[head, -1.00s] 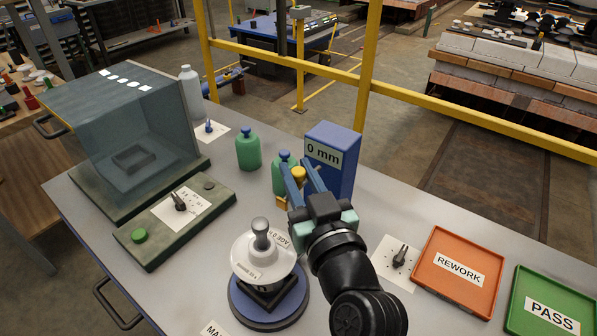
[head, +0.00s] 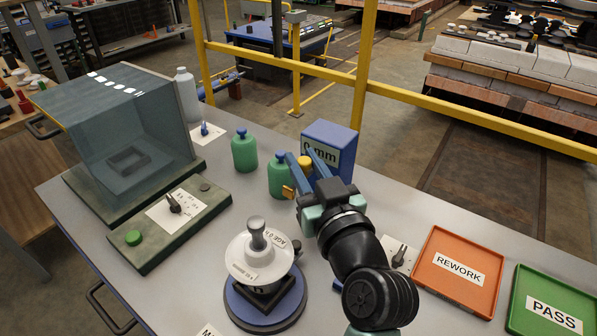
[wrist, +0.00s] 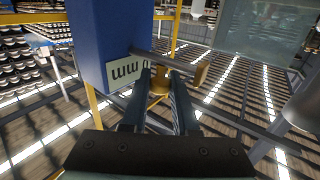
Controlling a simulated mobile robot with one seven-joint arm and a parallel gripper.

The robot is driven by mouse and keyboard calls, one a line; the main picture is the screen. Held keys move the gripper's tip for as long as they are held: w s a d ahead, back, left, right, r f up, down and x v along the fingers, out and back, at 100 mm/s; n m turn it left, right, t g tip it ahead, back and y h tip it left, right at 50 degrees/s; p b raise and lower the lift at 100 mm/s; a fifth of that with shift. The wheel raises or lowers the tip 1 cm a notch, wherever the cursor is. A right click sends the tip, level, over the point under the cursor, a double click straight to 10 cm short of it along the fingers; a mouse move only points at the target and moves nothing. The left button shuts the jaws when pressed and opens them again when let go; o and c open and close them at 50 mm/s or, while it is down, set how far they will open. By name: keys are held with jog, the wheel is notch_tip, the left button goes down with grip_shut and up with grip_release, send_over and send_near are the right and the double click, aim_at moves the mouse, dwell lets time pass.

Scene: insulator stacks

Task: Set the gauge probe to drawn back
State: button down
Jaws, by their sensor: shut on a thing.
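The gauge is an upright blue box (head: 341,139) with a white label partly hidden by my gripper; "mm" is readable. In the wrist view the box (wrist: 100,45) stands at the left. A rod comes out of it and carries a yellow knob (head: 305,162) and a tan block (head: 288,191) at its outer end. The knob (wrist: 159,84) and the block (wrist: 201,73) also show in the wrist view. My gripper (head: 305,160) is shut on the yellow knob, its blue fingers on either side of it.
Green bottles (head: 244,152) stand left of the gauge, one close behind the tan block. An insulator (head: 258,258) on a blue round stand is in front. Orange REWORK (head: 423,279) and green PASS (head: 519,315) trays lie at right. A clear-walled box (head: 125,130) stands at left.

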jog(key=c, duration=0.7)
grip_release()
jog(key=shift+w+d, duration=0.15)
jog(key=shift+d, duration=0.05)
jog(key=shift+o, duration=0.2)
jog(key=shift+r, duration=0.1)
jog(key=shift+a, duration=0.1)
jog(key=shift+s+a+p, duration=0.2)
jog(key=shift+s+p, duration=0.15)
jog(key=shift+s+a+p, duration=0.65)
jog(key=shift+s+p, duration=0.05)
jog(key=shift+s, duration=0.25)
jog(key=b+v, duration=0.3)
jog(key=v, duration=0.9)
jog(key=w+a+r+t+p, duration=0.2)
jog(key=r+p, duration=0.6)
jog(key=r, duration=0.7)
jog(key=w+a+r+n+t+p, duration=0.1)
jog(key=w+a+r+t+p, duration=0.1)
jog(key=r+p, duration=0.7)
notch_tip(320, 180, up, 6)
jog(key=shift+w+a+h, duration=0.3)
jog(key=shift+w+a, duration=0.2)
jog(key=shift+w, duration=0.2)
